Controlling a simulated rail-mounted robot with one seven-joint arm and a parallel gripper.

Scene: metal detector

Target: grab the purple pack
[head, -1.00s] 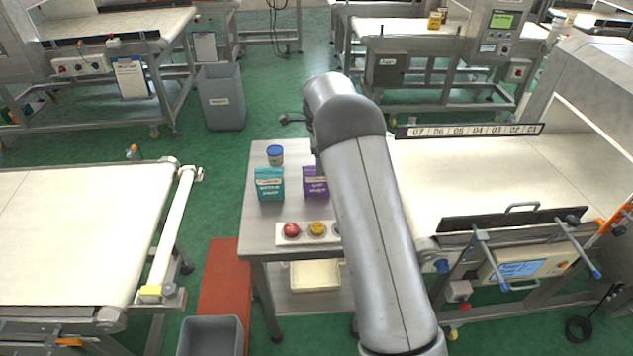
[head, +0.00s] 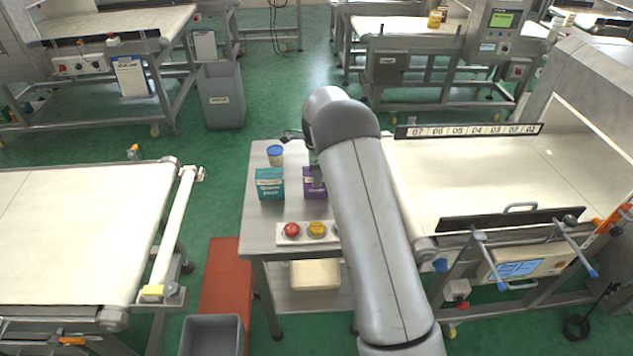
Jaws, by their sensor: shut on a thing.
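The purple pack (head: 313,187) stands upright on the small metal table (head: 263,228), just right of a teal pack (head: 269,184). My arm comes up from the lower right and bends down over the pack, hiding its right side. My gripper (head: 314,168) is at the top of the purple pack and shut on it. The fingertips are mostly hidden behind my arm and too small to make out clearly.
A blue-lidded tub (head: 275,155) stands behind the teal pack. A button strip with a red button (head: 291,230) and a yellow button (head: 317,229) lies at the front. A conveyor (head: 480,170) adjoins on the right; another conveyor (head: 70,230) stands left across a gap.

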